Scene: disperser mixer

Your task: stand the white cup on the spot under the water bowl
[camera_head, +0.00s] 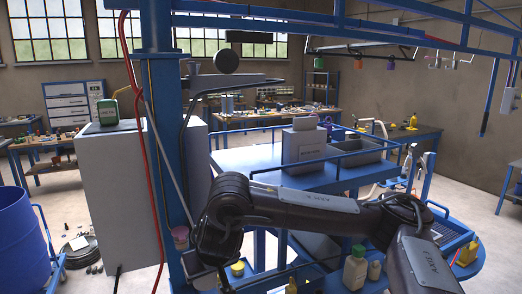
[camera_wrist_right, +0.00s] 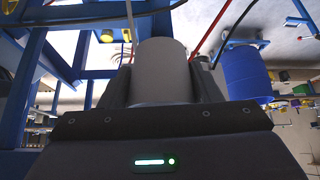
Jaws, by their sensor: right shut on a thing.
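My right gripper (camera_wrist_right: 161,78) is shut on a pale grey-white cylinder, which I take to be the white cup (camera_wrist_right: 160,62). In the right wrist view the cup sits between the two dark fingers, with its side facing the camera. In the head view my right arm reaches in from the lower right to beside the blue column (camera_head: 165,130); its wrist hides the gripper and the cup. I cannot make out the water bowl or the spot under it for certain. My left gripper is not in view.
A pale cabinet (camera_head: 110,190) stands left of the column, with a green can (camera_head: 108,112) on top. A blue drum (camera_head: 20,240) is at far left. A blue table (camera_head: 240,158) with a grey box (camera_head: 304,145) lies behind my arm. A cream bottle (camera_head: 355,268) stands at the lower front.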

